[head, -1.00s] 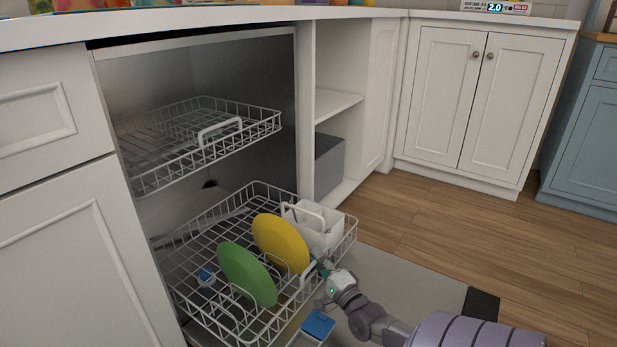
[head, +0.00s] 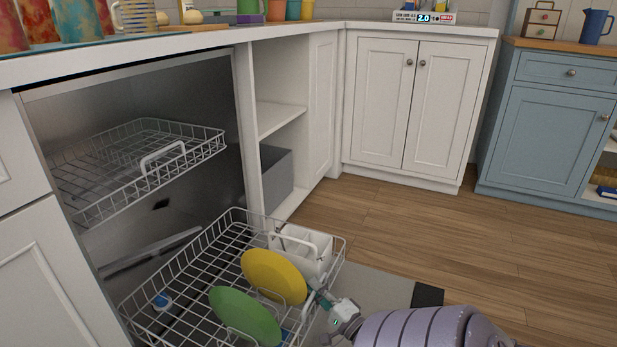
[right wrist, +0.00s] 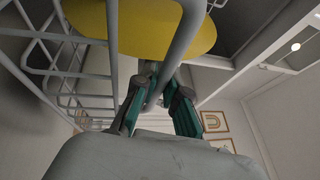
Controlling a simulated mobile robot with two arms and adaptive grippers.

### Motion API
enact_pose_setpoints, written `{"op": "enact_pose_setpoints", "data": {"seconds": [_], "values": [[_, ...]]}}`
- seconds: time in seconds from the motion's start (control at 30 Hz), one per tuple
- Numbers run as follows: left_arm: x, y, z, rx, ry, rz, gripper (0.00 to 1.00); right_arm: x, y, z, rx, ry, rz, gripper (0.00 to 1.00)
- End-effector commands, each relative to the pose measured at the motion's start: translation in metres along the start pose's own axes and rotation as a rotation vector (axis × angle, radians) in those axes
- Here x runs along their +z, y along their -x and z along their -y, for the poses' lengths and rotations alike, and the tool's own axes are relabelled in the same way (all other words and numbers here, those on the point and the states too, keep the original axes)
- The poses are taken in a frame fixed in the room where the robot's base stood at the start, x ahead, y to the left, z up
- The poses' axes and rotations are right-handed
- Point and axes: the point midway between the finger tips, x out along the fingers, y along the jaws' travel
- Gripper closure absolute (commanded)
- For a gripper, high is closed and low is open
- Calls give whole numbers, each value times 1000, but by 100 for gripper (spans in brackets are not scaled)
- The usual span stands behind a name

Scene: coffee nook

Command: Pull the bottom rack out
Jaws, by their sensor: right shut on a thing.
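The bottom rack (head: 190,262), a white wire basket, stands out in front of the dishwasher's cavity. It holds a yellow plate (head: 273,276), a green plate (head: 244,315) and a white cutlery basket (head: 300,252). My right gripper (head: 318,290) is at the rack's front side, beside the yellow plate. In the right wrist view its fingers (right wrist: 160,88) are closed around a thick rack bar (right wrist: 184,42), with the yellow plate (right wrist: 140,28) just beyond. The rack's near corner is cut off in the head view. My left gripper is out of view.
The top rack (head: 205,148) is inside the dishwasher, above the bottom rack. An open shelf with a grey bin (head: 277,177) stands to its right. White cabinets (head: 405,105) and a blue cabinet (head: 555,130) stand farther right. The wood floor (head: 450,240) is clear.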

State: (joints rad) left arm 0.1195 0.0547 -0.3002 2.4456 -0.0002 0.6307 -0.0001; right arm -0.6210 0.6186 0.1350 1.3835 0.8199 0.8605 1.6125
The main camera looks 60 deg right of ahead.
Motion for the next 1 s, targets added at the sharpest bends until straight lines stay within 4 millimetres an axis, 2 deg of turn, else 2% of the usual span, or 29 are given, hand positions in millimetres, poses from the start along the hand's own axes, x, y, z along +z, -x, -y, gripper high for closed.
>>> {"op": "enact_pose_setpoints", "data": {"seconds": [0.43,0.47,0.5,0.53,0.83,1.0], "values": [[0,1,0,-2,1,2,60,1,4,-1,4,-1,3,100],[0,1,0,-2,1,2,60,1,4,-1,4,-1,3,86],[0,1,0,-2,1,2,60,1,4,-1,4,-1,2,79],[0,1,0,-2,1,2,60,0,3,-1,4,-1,2,78],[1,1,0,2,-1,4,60,0,4,0,2,0,1,78],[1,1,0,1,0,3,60,-1,23,-1,5,0,-1,78]]}}
